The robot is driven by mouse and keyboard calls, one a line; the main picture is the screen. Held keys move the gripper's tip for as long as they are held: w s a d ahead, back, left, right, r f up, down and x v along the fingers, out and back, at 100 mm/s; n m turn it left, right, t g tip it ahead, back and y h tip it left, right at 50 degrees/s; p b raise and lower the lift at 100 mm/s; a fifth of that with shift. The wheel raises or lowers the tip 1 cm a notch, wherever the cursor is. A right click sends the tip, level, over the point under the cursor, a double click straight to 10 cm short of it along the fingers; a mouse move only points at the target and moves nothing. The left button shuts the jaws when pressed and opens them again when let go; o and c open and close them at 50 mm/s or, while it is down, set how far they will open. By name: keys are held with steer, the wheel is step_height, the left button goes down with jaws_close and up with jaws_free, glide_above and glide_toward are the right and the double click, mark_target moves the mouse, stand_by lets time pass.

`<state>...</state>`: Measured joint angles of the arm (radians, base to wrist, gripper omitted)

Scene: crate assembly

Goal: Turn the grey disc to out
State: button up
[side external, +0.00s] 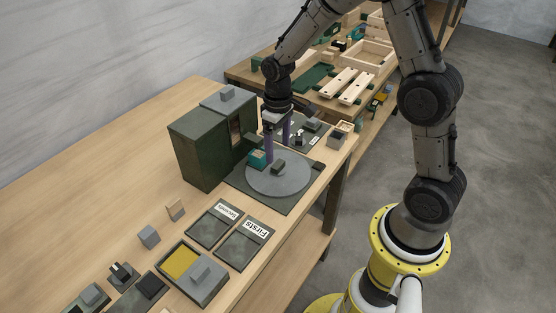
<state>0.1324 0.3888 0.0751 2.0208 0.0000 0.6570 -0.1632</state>
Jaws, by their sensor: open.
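The grey disc (290,185) is a flat round turntable on a dark square base (237,177) near the table's right edge. A dark grey block (277,167) stands up on the disc. A teal piece (257,159) sits at the disc's far left edge, beside my gripper. My gripper (277,155) points down over the far side of the disc, its two purple fingers apart. The fingertips are close to the disc and behind the block; I cannot tell whether they touch anything. No "out" mark is readable.
A dark green cabinet (196,152) stands just left of the disc. Trays labelled "Firsts" (245,241) and "Seconds" (213,226) lie in front. A grey box with a yellow panel (189,271) is nearer. Wooden parts (340,84) lie on the far bench. The table's left side is clear.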

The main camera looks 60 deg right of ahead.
mark_target(278, 164)
steer(key=shift+f, duration=2.75)
steer(key=shift+c, duration=0.3)
jaws_close()
